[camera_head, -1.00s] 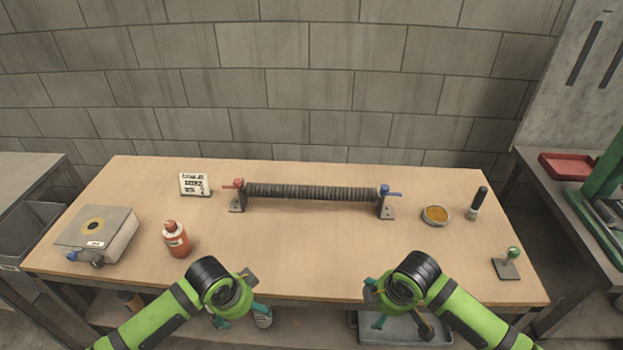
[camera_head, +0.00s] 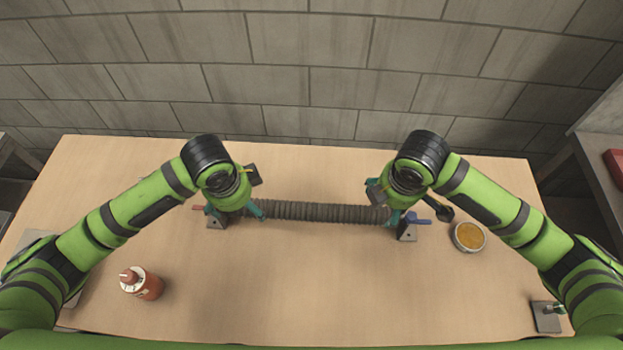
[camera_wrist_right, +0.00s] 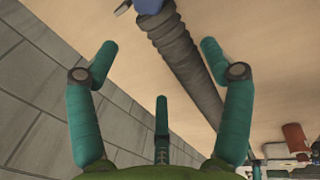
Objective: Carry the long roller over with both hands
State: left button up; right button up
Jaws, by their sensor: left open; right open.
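The long dark ribbed roller (camera_head: 315,212) lies level across two dark end brackets, with a red handle (camera_head: 200,208) at its left end and a blue handle (camera_head: 444,212) at its right end. My left gripper (camera_head: 240,211) is open above the roller's left end and hides part of it. My right gripper (camera_head: 400,210) is open above the right end. In the right wrist view the ribbed roller (camera_wrist_right: 185,62) runs between the open teal fingers of this gripper (camera_wrist_right: 158,62). I see no grip on it.
An orange bottle (camera_head: 146,284) stands at the front left of the wooden table (camera_head: 300,290). A round dish of yellow stuff (camera_head: 468,237) sits right of the roller. A small lever on a plate (camera_head: 548,314) is at the front right. The table's middle front is clear.

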aim_at(245, 209)
pick_arm(q)
jog(key=shift+r, duration=0.1)
pick_arm(e)
jog(key=shift+r, duration=0.1)
pick_arm(q)
jog(key=shift+s, duration=0.15)
pick_arm(e)
jog(key=shift+s, duration=0.15)
pick_arm(q)
jog(key=shift+w+f, duration=0.25)
jog(key=shift+f, duration=0.9)
jog(key=shift+w+f, duration=0.25)
jog(key=shift+f, duration=0.9)
jog(key=shift+w+f, duration=0.25)
jog(key=shift+f, duration=0.9)
pick_arm(e)
jog(key=shift+w+f, duration=0.25)
jog(key=shift+f, duration=0.9)
jog(key=shift+w+f, duration=0.25)
jog(key=shift+f, duration=0.9)
jog(key=shift+w+f, duration=0.25)
jog(key=shift+f, duration=0.9)
